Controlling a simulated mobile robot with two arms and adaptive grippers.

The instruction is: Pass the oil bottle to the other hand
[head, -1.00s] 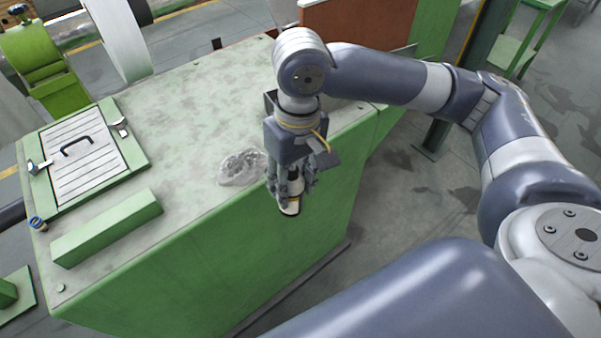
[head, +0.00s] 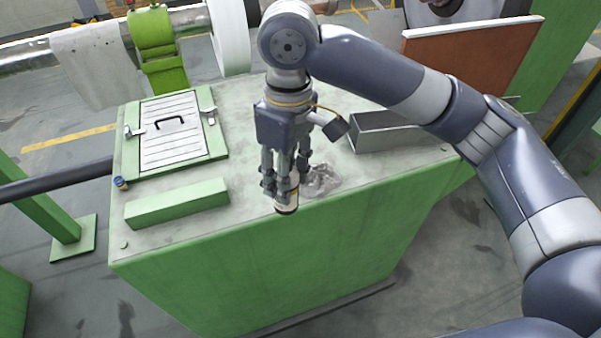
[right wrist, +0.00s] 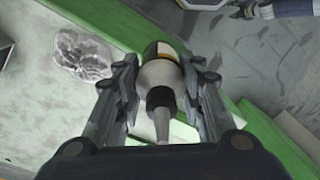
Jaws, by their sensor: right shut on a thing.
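The oil bottle (head: 287,207) is held in my right gripper (head: 282,185), over the front edge of the green cabinet's top in the head view. In the right wrist view, the bottle (right wrist: 162,75) has a pale body, a dark and yellow band at its far end and a grey tapered nozzle pointing towards the camera. The fingers of my right gripper (right wrist: 163,85) close on it from both sides. In the head view the fingers hide much of the bottle. My left gripper does not show in the head view; a grey-blue and dark part, perhaps of my left arm, is cut off at the wrist view's top right.
A crumpled clear plastic bag (head: 320,181) lies on the cabinet top (head: 240,110) beside the bottle. A green block (head: 177,203), a handled hatch (head: 172,135), a small blue-capped item (head: 120,183) and a grey metal box (head: 385,132) are also there. Open floor lies in front.

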